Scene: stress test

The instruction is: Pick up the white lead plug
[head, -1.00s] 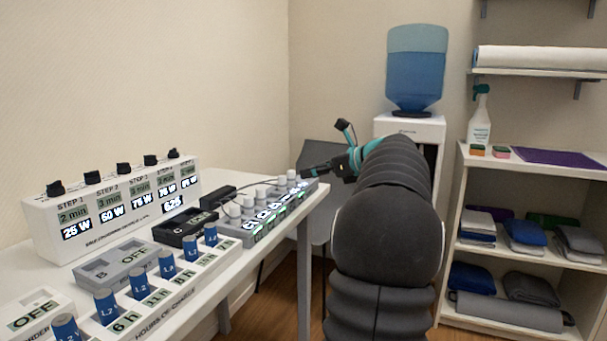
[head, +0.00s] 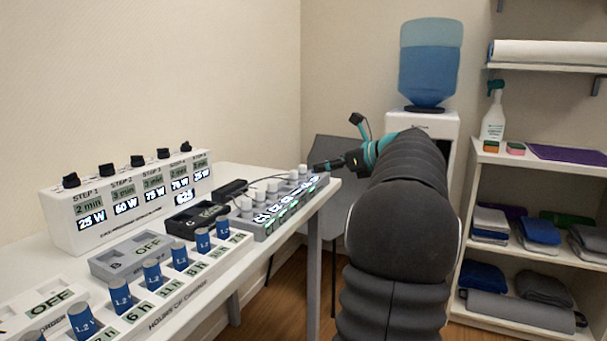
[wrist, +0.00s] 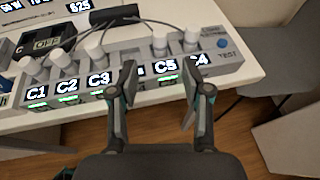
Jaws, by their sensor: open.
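Several white plugs stand in a row on the grey channel strip (head: 272,225) at the table's far end. In the wrist view they rise behind the lit labels, among them the plugs at C1 (wrist: 30,68), C2 (wrist: 62,60), C3 (wrist: 94,50) and C5 (wrist: 160,44). Thin dark leads run to the row; which plug is the one named is unclear. My gripper (wrist: 160,72) is open and empty at the strip's front edge, its fingers either side of the C5 plug in the picture, apparently short of it. In the head view my gripper (head: 327,165) is over the strip's far end.
Blue cylinders (head: 152,275) line the near table edge. A black tray (head: 197,219), a grey box (head: 130,257) and a white step panel (head: 130,208) stand behind. A grey chair (head: 335,180) and water dispenser (head: 430,125) are beyond the table.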

